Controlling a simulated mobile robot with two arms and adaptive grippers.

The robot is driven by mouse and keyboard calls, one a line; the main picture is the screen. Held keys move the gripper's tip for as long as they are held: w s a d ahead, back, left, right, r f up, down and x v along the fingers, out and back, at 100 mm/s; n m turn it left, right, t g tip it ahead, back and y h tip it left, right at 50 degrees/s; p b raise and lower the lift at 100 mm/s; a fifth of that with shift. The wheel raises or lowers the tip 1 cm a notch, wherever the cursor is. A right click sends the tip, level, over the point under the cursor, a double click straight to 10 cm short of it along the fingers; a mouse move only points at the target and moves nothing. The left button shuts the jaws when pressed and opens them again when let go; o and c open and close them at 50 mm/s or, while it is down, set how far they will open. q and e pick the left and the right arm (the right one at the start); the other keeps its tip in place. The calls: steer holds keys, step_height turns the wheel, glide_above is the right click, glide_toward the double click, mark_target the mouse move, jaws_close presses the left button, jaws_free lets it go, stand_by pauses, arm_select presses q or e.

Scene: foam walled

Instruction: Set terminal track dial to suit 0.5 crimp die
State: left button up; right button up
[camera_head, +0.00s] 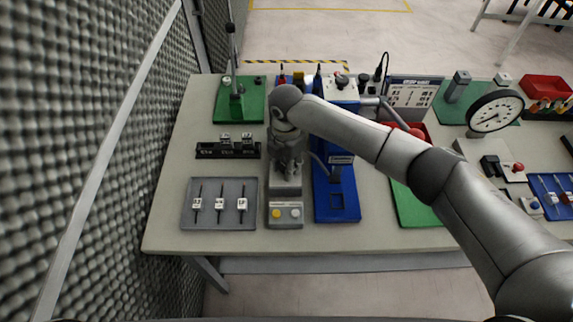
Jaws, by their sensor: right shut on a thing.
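My right gripper (289,172) points down over a narrow grey machine (285,190) at the left-middle of the table. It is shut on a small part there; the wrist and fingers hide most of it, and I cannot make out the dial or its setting. The machine's front base carries a yellow button and a pale button (295,212). A black rack (204,151) to the left holds labelled blocks (247,139), possibly dies; their markings are too small to read surely. My left gripper is not in view.
A grey tray (188,222) with three labelled tools lies front left. A blue press (337,205) stands close right of the grey machine. A green-based stand (226,107) is behind. A round clock (496,111) and red bin (545,88) are right. A foam wall flanks the left.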

steer(key=shift+r+n, duration=0.1)
steer(key=shift+n, duration=0.5)
steer(key=o, duration=1)
step_height(320, 180, up, 12)
steer(key=shift+a, duration=0.1)
stand_by(0.4)
